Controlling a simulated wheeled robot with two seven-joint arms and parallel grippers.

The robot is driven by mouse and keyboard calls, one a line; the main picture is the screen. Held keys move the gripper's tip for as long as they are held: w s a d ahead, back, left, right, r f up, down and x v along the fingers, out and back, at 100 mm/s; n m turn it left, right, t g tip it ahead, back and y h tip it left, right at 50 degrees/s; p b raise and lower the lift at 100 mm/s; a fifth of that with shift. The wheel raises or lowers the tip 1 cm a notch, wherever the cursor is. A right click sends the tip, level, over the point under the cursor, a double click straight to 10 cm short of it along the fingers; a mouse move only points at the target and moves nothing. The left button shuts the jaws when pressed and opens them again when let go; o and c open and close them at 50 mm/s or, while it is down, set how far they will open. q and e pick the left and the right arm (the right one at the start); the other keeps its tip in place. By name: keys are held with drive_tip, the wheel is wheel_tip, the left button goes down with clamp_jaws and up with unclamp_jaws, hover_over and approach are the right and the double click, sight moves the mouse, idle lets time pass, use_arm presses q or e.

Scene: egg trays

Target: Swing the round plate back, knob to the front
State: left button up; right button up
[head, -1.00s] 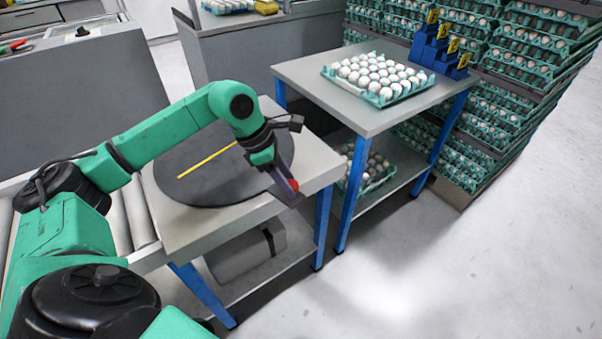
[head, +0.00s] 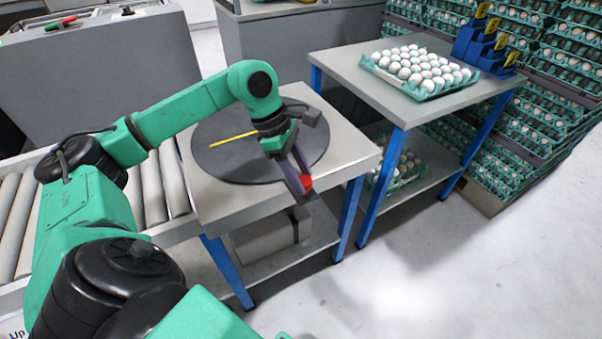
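The round plate (head: 226,166) is a dark disc with a yellow stripe (head: 232,139), lying on a grey table (head: 345,150). Its red knob (head: 306,182) shows at the plate's front right, near the table's front edge. My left gripper (head: 303,183) reaches over the plate from the left and points down at the front. Its dark fingers appear shut on the knob, with red showing between and beside the tips. The fingers and wrist hide part of the plate's front right. My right gripper is not in view.
A second table (head: 440,107) at the right holds a tray of white eggs (head: 423,88) and blue numbered blocks (head: 482,50). Tall stacks of egg trays (head: 540,110) stand behind. A roller conveyor (head: 170,185) adjoins the plate's table at left. The floor in front is clear.

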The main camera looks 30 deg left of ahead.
use_arm(q)
drive_tip(key=o, duration=0.4)
drive_tip(key=shift+s, duration=0.15)
drive_tip(key=shift+c, duration=0.2)
drive_tip(key=shift+s, duration=0.1)
drive_tip(key=p+v, duration=0.2)
drive_tip(key=v, duration=1.2)
drive_tip(key=shift+a+r, duration=0.2)
drive_tip(key=shift+r, duration=0.05)
